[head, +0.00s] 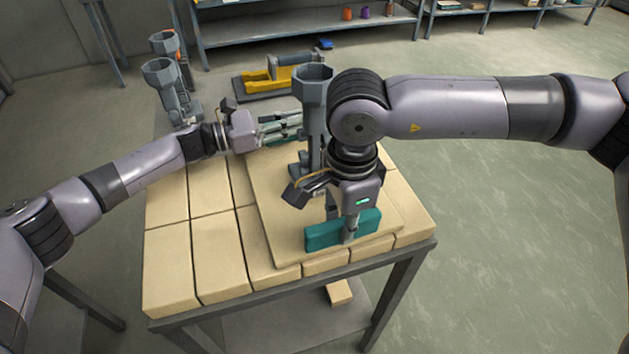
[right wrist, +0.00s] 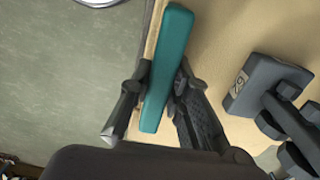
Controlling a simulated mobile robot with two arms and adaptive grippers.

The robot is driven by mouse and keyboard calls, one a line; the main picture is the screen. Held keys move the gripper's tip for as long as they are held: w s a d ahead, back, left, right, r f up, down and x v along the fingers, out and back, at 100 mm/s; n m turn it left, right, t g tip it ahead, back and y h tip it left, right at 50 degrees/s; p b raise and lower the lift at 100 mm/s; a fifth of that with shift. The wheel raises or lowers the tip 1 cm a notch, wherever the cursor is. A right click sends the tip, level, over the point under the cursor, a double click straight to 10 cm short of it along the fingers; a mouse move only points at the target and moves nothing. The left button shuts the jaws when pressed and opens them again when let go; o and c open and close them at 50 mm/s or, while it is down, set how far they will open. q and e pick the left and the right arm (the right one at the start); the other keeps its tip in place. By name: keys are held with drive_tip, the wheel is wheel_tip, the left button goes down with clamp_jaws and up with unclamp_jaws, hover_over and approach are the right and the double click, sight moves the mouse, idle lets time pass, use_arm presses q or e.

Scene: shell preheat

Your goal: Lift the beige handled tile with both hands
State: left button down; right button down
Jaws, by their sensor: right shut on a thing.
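The beige handled tile (head: 279,217) lies on a table topped with beige blocks; part of it is hidden by my right arm and a grey stand. Its near teal handle (head: 325,235) is between the fingers of my right gripper (head: 350,232), which is shut on it. In the right wrist view the teal handle (right wrist: 168,65) runs between the two fingers, with the tile (right wrist: 215,40) to its right. My left gripper (head: 268,130) is at the tile's far edge, by a greenish far handle (head: 284,125); its jaw opening is unclear.
A grey stand with a cup-like top (head: 313,85) rises from the tile. A similar grey stand (head: 163,80) is at the back left. A yellow tool in a dark tray (head: 262,84) lies behind. A shelf (head: 300,28) stands farther back. Open floor (head: 520,220) is at right.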

idle(0.4)
